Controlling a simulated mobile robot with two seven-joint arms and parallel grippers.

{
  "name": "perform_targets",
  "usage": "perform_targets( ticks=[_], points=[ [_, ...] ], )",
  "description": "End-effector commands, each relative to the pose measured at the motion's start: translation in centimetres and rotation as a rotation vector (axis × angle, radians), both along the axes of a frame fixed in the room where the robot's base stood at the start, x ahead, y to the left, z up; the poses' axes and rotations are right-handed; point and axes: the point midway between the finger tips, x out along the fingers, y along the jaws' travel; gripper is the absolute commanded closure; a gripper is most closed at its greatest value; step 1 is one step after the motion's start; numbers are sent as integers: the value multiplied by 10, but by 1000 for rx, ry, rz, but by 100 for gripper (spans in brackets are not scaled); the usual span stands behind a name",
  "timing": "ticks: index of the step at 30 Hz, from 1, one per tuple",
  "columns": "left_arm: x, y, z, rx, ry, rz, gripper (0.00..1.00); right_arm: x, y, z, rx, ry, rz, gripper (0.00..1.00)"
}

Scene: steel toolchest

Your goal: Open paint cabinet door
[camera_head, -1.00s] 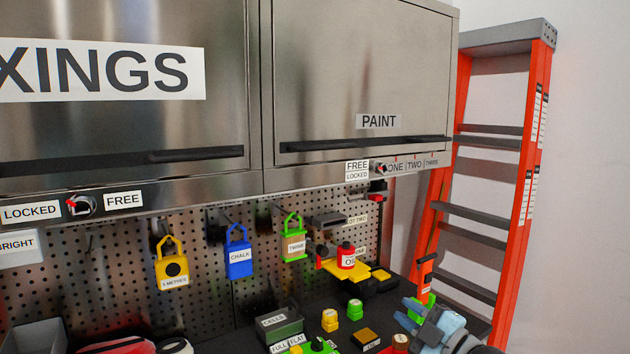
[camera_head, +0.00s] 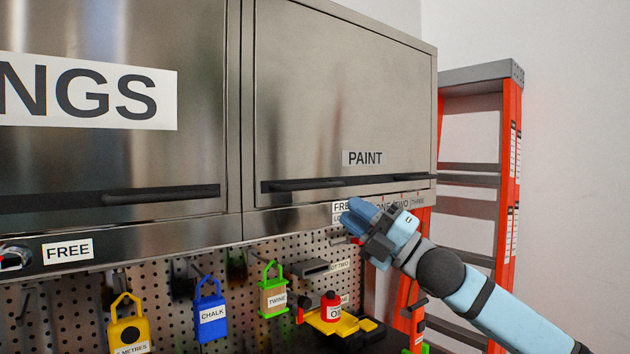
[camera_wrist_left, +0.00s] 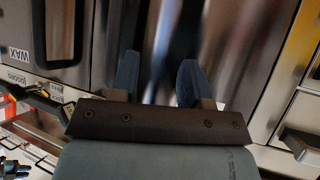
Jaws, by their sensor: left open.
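The paint cabinet door (camera_head: 345,95) is a steel panel labelled PAINT (camera_head: 365,158), and it is shut in the head view. A dark handle bar (camera_head: 300,184) runs along its bottom edge. On the rail below is the FREE label (camera_head: 342,207), partly covered by my right gripper (camera_head: 352,218). The lock knob beside that label is hidden behind the gripper. My right gripper's blue fingers are in front of the rail, below the handle; I cannot tell whether they touch anything or are parted. My left gripper (camera_wrist_left: 159,78) is open and empty in the left wrist view.
The neighbouring cabinet (camera_head: 110,160) is shut, with a dark handle. An orange ladder (camera_head: 507,160) leans at the right. Padlock-shaped tags hang on the pegboard (camera_head: 165,290) below.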

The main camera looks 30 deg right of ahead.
Motion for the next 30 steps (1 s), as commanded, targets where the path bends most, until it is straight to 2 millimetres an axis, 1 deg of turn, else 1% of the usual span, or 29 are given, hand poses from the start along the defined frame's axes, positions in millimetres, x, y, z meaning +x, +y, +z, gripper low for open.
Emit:
perform_targets(
  ticks=[1, 9, 18, 23, 30],
  points=[
    [0, 1, 5, 3, -2, -1, 57, 4, 3, 8, 2, -2, 1, 78],
    [1, 4, 21, 16, -24, -8, 57, 33, 20, 28, 2, -2, 0, 78],
    [-2, 5, 26, 27, -18, -12, 57, 60, 35, 44, 2, 0, 0, 78],
    [-2, 5, 28, 26, -19, -12, 57, 65, 39, 45, 0, 1, 0, 78],
    [-1, 5, 31, 24, -24, -12, 57, 66, 39, 45, 0, 1, 0, 78]
  ],
)
